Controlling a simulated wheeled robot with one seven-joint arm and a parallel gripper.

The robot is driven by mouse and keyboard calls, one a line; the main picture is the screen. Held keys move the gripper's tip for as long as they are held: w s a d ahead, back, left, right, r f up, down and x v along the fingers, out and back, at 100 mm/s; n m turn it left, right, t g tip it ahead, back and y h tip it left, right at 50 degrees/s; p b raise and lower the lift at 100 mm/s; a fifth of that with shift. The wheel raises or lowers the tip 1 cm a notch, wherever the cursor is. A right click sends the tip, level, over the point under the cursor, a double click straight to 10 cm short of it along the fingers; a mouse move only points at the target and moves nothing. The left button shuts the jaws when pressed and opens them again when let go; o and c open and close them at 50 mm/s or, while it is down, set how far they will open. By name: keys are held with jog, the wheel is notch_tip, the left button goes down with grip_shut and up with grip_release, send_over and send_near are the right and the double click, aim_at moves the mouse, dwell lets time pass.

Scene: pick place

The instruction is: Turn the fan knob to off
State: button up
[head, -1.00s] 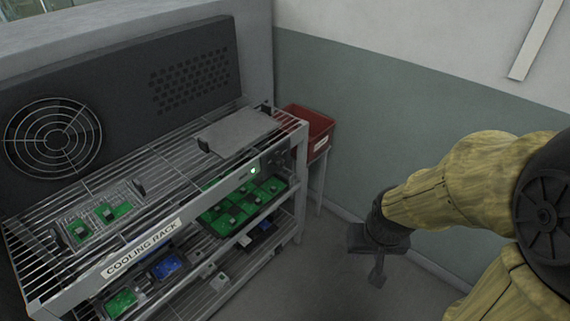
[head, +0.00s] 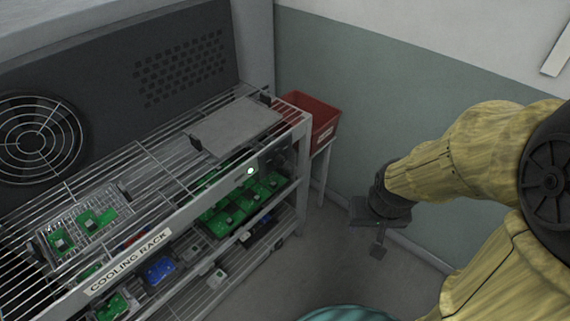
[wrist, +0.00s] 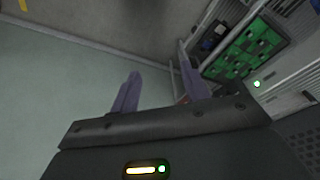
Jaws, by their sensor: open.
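The cooling rack (head: 130,262) stands at left in the head view, with a fan grille (head: 38,140) in the dark panel behind it. A small dark control panel (head: 275,157) sits at the right end of the rack's front rail, beside a lit indicator (head: 250,171). The knob itself is too small to make out. My gripper (head: 378,248) is apart from the rack, to its right, pointing down. In the wrist view its two fingers (wrist: 157,85) are spread with nothing between them. The indicator shows green there (wrist: 257,84).
Green boards (head: 238,205) lie on the shelf below the rack top, and a flat grey plate (head: 238,124) lies on top. A red bin (head: 318,112) stands beyond the rack's right end.

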aim_at(282, 163)
jog(key=shift+o, duration=0.9)
jog(key=w+f+t+b, duration=0.2)
jog(key=w+f+b, duration=0.1)
jog(key=w, duration=0.3)
jog(key=w+d+f+t+b, duration=0.1)
jog(key=w+f+b, duration=0.3)
jog(key=w, duration=0.1)
jog(key=shift+w+d+f+n+t+b, duration=0.25)
jog(key=shift+w+n+t+b, duration=0.05)
jog(key=shift+w+t, duration=0.1)
jog(key=w+a+f+n+t+y+b, duration=0.2)
jog(key=w+a+f+y+b, duration=0.2)
jog(key=w+f+y+b, duration=0.3)
jog(key=w+a+f+n+t+y+b, duration=0.1)
jog(key=w+a+f+t+y+b, duration=0.1)
jog(key=w+a+f+y+b, duration=0.2)
jog(key=w+f+y+b, duration=0.3)
jog(key=b, duration=0.4)
jog(key=shift+w+a+n+t, duration=0.2)
jog(key=shift+w+n+t, duration=0.1)
jog(key=shift+w+n, duration=0.1)
jog(key=shift+f, duration=0.15)
jog(key=b+x, duration=0.2)
jog(key=x, duration=1.5)
jog(key=shift+w+a, duration=0.1)
jog(key=shift+a, duration=0.1)
